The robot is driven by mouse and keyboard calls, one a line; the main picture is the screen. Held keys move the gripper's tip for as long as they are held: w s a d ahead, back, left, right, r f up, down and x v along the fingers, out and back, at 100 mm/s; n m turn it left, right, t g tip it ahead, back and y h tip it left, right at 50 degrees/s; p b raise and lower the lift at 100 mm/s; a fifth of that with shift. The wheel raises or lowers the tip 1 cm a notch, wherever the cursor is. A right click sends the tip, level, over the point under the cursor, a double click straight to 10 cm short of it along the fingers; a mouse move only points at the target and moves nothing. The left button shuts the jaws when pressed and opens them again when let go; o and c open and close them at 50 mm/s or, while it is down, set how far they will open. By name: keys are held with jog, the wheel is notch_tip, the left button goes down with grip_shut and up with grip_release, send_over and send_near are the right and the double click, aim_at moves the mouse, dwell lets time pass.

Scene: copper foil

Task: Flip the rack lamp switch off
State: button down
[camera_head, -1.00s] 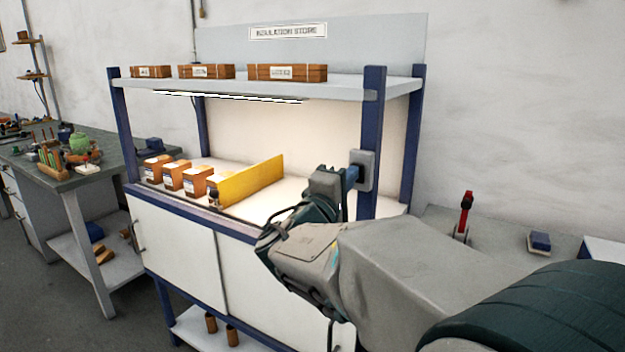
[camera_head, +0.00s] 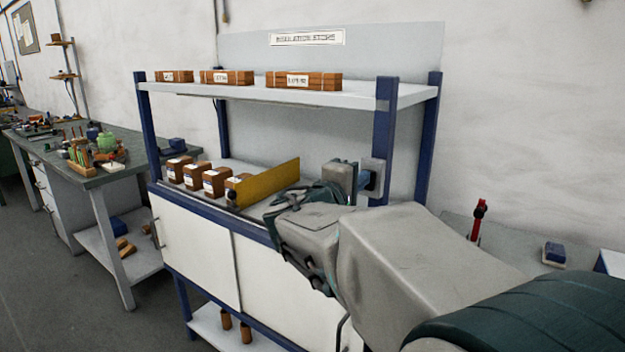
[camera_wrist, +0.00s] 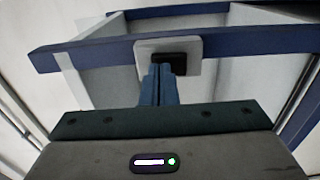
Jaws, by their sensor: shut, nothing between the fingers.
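The rack lamp switch is a light grey plate (camera_head: 376,168) on the blue right front post of the rack, with a dark rocker in it. In the wrist view the plate (camera_wrist: 140,48) sits across a blue post and the dark rocker (camera_wrist: 176,57) shows in its middle. My gripper (camera_wrist: 163,70) is shut and empty, its blue fingertips at the lower edge of the rocker; they look to be touching or very close. In the head view my gripper (camera_head: 362,180) reaches the plate from the left. The lamp strip (camera_head: 240,100) under the upper shelf is dark.
The rack's upper shelf (camera_head: 355,99) bears several brown boxes. Orange-brown boxes (camera_head: 215,181) and a yellow divider (camera_head: 268,184) stand on the lower surface, left of my gripper. A cluttered bench (camera_head: 95,178) is at the left. A red-handled tool (camera_head: 478,218) stands at the right.

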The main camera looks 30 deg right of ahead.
jog(key=r+v, duration=0.2)
jog(key=v, duration=1.1)
jog(key=shift+a+r+b, duration=0.3)
jog(key=shift+a+b, duration=0.05)
jog(key=shift+b, duration=0.1)
jog(key=shift+f, duration=0.1)
jog(key=s+f+m+g+y+p, duration=0.1)
jog(key=s+f+g+y+p, duration=0.1)
jog(key=s+f+y+p, duration=0.3)
jog(key=s+f+m+g+y+p, duration=0.1)
jog(key=f+g+y, duration=0.2)
jog(key=f, duration=0.5)
jog(key=s+a+f+m+y+p, duration=0.4)
jog(key=a+y, duration=0.3)
jog(key=a, duration=0.2)
jog(key=shift+a+f+g+y, duration=0.25)
jog(key=shift+f+g+y, duration=0.05)
jog(key=shift+f+g, duration=0.1)
